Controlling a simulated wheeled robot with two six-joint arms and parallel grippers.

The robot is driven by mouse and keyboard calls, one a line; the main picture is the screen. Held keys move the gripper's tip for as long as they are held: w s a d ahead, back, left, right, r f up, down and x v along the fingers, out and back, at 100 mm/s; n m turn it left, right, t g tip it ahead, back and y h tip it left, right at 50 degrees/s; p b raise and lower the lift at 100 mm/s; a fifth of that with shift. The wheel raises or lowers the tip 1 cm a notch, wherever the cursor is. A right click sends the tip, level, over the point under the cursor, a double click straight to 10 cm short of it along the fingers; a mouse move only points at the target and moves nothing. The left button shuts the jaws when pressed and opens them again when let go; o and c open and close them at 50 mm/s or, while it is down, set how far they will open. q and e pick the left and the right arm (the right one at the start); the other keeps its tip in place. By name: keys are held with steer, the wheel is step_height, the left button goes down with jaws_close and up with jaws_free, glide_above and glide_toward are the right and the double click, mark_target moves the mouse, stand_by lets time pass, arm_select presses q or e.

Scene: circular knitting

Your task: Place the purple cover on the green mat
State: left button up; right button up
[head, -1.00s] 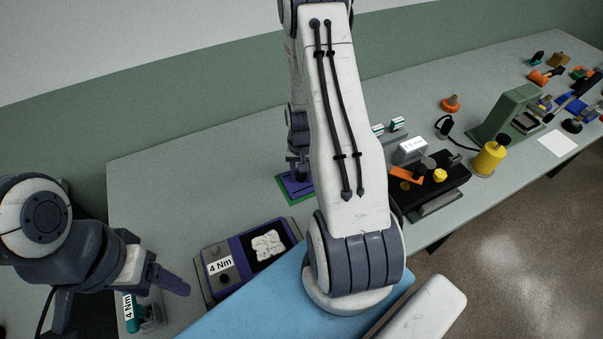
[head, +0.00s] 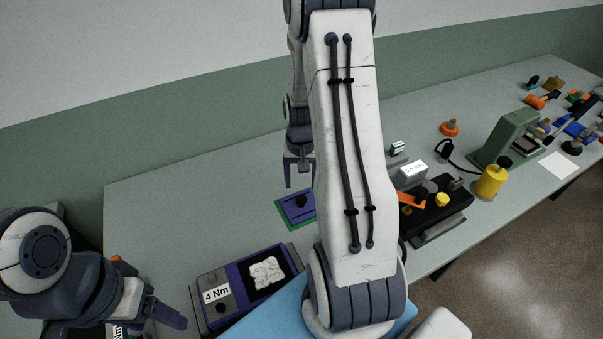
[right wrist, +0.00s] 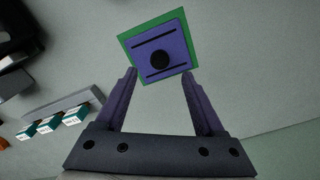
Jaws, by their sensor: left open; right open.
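The purple cover (head: 297,207) lies flat on the green mat (head: 281,216) on the table, left of my right arm; a green border of the mat shows around it. In the right wrist view the cover (right wrist: 161,47), with a dark round knob and two dark slots, sits on the mat (right wrist: 128,42) just beyond the fingertips. My right gripper (head: 300,175) is open, empty and above the cover, apart from it. My left gripper (head: 165,315) is open at the lower left, far from the cover. Part of the mat is hidden under the cover.
A purple-framed box labelled 4 Nm (head: 238,264) with a white crumpled piece stands in front of the mat. A black fixture (head: 440,210) and a yellow cylinder (head: 490,180) stand to the right. The table left of the mat is clear.

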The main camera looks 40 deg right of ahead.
steer(key=a+r+n, duration=0.4)
steer(key=a+r, duration=0.4)
steer(key=a, duration=0.4)
steer(key=s+a+r+n, duration=0.3)
steer(key=s+a+n, duration=0.2)
steer(key=s+a, duration=0.3)
steer(key=s+a+r+n+y, duration=0.1)
steer(key=s+a+r+n, duration=0.3)
steer(key=s+a, duration=0.5)
steer(key=a+n, duration=0.1)
steer(key=n, duration=0.1)
steer(key=shift+s+a+n, duration=0.2)
steer(key=shift+a+n, duration=0.1)
steer(key=shift+a, duration=0.1)
